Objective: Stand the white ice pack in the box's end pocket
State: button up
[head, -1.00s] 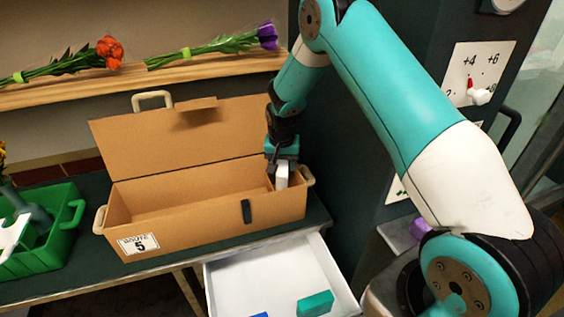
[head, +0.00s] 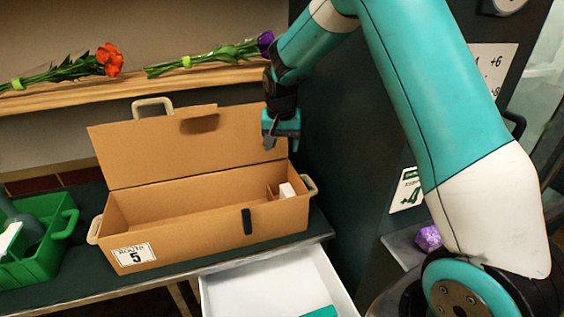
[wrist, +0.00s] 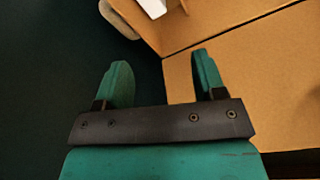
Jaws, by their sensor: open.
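The white ice pack (head: 287,190) stands in the end pocket at the right end of the open cardboard box (head: 190,228). Its top shows above the pocket's divider, and its lower part is hidden. In the wrist view the ice pack (wrist: 152,7) is a white shape at the top edge, inside the box's end (wrist: 185,25). My gripper (head: 269,143) is above the box's right end, in front of the raised lid, apart from the ice pack. In the wrist view my gripper (wrist: 160,80) has its two green fingers apart with nothing between them.
The box's lid (head: 180,150) stands open at the back. An open white drawer (head: 260,285) holds a teal block (head: 320,312). A green caddy (head: 45,262) stands left. Flowers (head: 70,70) lie on the wooden shelf (head: 130,90). A dark cabinet (head: 350,150) rises at right.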

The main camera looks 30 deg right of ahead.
jog(key=s+a+r+n+y, duration=0.2)
jog(key=s+a+r+n, duration=0.3)
jog(key=s+a+r, duration=0.5)
jog(key=s+a+r+n+y, duration=0.1)
jog(key=s+a+n, duration=0.3)
jog(key=s, duration=0.7)
jog(key=s+a+r+n+g+y, duration=0.1)
jog(key=s+a+n, duration=0.4)
jog(key=s, duration=0.7)
jog(key=shift+s+y, duration=0.2)
jog(key=shift+y, duration=0.4)
